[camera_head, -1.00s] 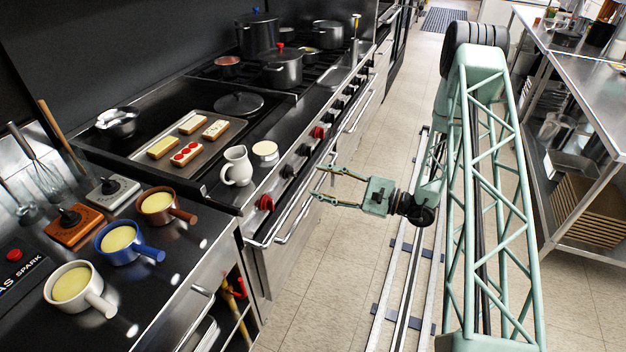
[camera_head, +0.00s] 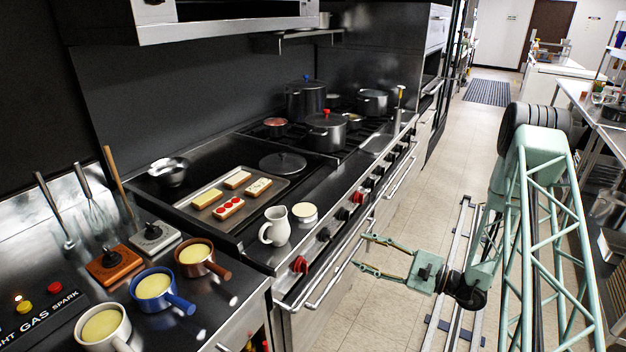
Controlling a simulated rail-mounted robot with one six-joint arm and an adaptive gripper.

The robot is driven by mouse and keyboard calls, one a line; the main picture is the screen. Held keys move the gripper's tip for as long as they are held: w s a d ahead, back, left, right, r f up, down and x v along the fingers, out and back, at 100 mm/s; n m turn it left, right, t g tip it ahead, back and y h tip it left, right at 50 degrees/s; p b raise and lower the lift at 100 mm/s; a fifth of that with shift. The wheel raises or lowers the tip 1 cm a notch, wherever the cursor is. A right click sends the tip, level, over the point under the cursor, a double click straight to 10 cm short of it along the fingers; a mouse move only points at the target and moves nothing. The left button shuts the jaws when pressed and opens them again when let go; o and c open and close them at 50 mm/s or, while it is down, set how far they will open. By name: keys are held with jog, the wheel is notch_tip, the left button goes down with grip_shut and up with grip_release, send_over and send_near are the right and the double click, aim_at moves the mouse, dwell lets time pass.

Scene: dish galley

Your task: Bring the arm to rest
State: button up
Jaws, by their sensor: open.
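My gripper (camera_head: 362,252) is open and empty. It is held over the aisle in front of the range, with its fingers pointing left toward the oven rail. It looks apart from the rail, though the exact gap is hard to tell. My green lattice arm (camera_head: 545,220) stands folded at the right, its dark round joint at the top.
The range counter holds a white jug (camera_head: 275,227), a small pale-topped pot (camera_head: 304,212), a tray (camera_head: 275,204) of toasts and several dark pots. Three saucepans, blue (camera_head: 165,300), brown (camera_head: 212,268) and white (camera_head: 116,340), stand at front left. The aisle floor (camera_head: 440,165) is clear.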

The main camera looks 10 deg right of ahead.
jog(key=s+a+r+n+g, duration=0.5)
jog(key=s+a+r, duration=0.25)
jog(key=r, duration=0.35)
jog(key=s+a+r+n+g, duration=0.4)
jog(key=s+a+r+g, duration=0.15)
jog(key=a+r, duration=0.45)
jog(key=s+a+r+n+g+h, duration=0.1)
jog(key=s+r+n+h, duration=0.1)
jog(key=s+r, duration=0.35)
jog(key=s+a+r+n+g+h, duration=0.1)
jog(key=s+r+n+g+h, duration=0.15)
jog(key=s, duration=0.65)
jog(key=s+d+r+n+t+h, duration=0.2)
jog(key=s+d+r+t+h, duration=0.1)
jog(key=s, duration=0.6)
jog(key=s+d+r+n+t+h, duration=0.3)
jog(key=s+d+r+h, duration=0.3)
jog(key=s, duration=0.4)
jog(key=shift+s+d+r, duration=0.2)
jog(key=shift+d+r, duration=0.6)
jog(key=shift+d, duration=0.05)
